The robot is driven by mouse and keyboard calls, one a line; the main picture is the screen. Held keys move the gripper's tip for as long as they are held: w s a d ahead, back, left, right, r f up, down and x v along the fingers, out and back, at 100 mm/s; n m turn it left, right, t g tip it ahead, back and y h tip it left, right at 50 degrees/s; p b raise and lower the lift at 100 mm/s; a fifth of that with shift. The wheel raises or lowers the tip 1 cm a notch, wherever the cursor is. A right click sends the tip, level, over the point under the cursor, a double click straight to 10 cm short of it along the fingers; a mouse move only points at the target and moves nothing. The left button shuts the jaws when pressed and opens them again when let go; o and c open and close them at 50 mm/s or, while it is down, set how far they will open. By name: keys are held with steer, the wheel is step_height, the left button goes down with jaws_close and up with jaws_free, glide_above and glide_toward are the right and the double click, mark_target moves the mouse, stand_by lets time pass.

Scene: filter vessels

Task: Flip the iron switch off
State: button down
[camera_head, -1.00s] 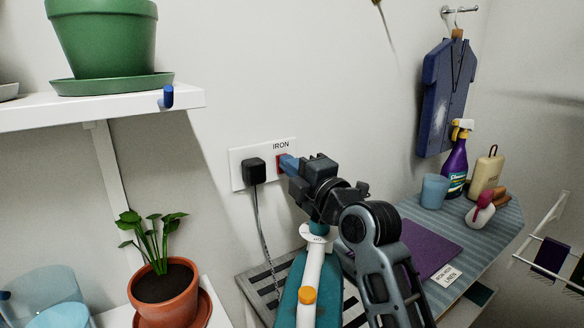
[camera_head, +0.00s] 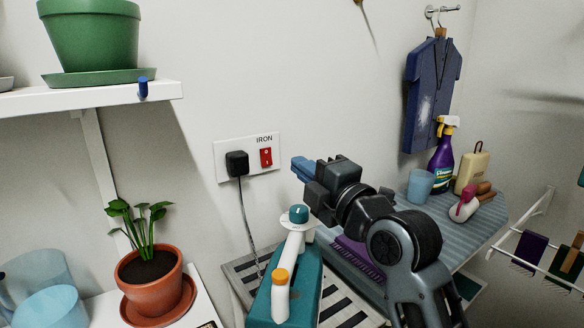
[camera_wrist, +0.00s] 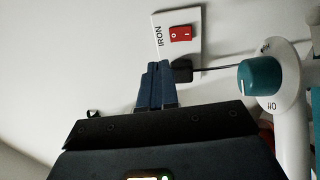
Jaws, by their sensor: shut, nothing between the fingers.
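The red iron switch (camera_head: 266,157) sits on a white wall plate (camera_head: 220,160) under the label IRON, right of a black plug (camera_head: 237,163). In the wrist view the switch (camera_wrist: 181,34) shows marks on its rocker; which side is pressed in I cannot tell. My gripper (camera_head: 297,166) is shut and empty, its blue fingertips to the right of the switch and apart from it. In the wrist view the shut fingers (camera_wrist: 157,72) point toward the plate, beside the black plug (camera_wrist: 183,71).
The teal and white iron (camera_head: 298,260) stands on a slatted rest (camera_head: 240,270) below my gripper, its cord rising to the plug. A potted plant (camera_head: 152,275) is at lower left, a shelf (camera_head: 90,104) above it. The ironing board (camera_head: 400,215) with bottles is at right.

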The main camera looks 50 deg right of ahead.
steer(key=shift+r+p+v, duration=0.2)
steer(key=shift+v, duration=0.6)
steer(key=shift+r+p+v, duration=0.15)
steer(key=shift+r+v, duration=0.05)
steer(key=shift+v, duration=0.6)
